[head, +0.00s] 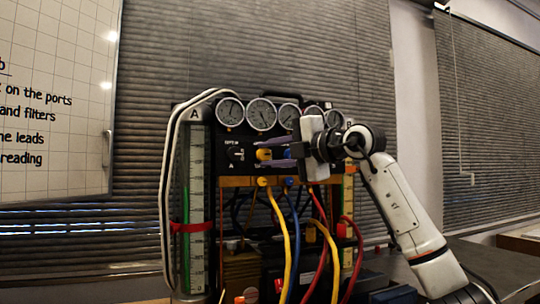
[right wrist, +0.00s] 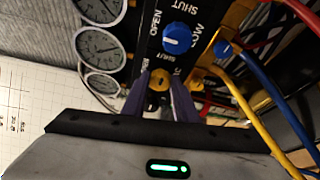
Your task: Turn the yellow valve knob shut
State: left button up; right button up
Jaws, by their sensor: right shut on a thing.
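The yellow valve knob (head: 263,154) is on the black front panel (head: 235,141) of the gauge rig, below the row of dials. My right gripper (head: 272,153) reaches it from the right, its purple fingers on either side of it. In the right wrist view the yellow knob (right wrist: 160,79) sits between the two fingertips (right wrist: 161,86), and the gripper is shut on it. The knob's pointer direction is too small to tell. My left gripper is not in view.
A blue knob (right wrist: 177,39) is close by on the panel. Several round gauges (head: 262,114) line the top. Yellow (head: 284,229), blue and red hoses hang below the panel. A tall scaled tube (head: 197,205) stands at the left, and a whiteboard (head: 60,90) is farther left.

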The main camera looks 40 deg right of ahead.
jog(key=o, duration=1.1)
jog(key=shift+d, duration=0.1)
jog(key=shift+c, duration=0.2)
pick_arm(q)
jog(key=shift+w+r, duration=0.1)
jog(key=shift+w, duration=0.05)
pick_arm(e)
jog(key=shift+s, duration=0.15)
pick_arm(q)
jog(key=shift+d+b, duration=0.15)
jog(key=shift+b, duration=0.4)
pick_arm(e)
jog(key=s+d, duration=0.1)
jog(key=s, duration=0.9)
jog(key=shift+d+r, duration=0.25)
jog(key=shift+r, duration=0.05)
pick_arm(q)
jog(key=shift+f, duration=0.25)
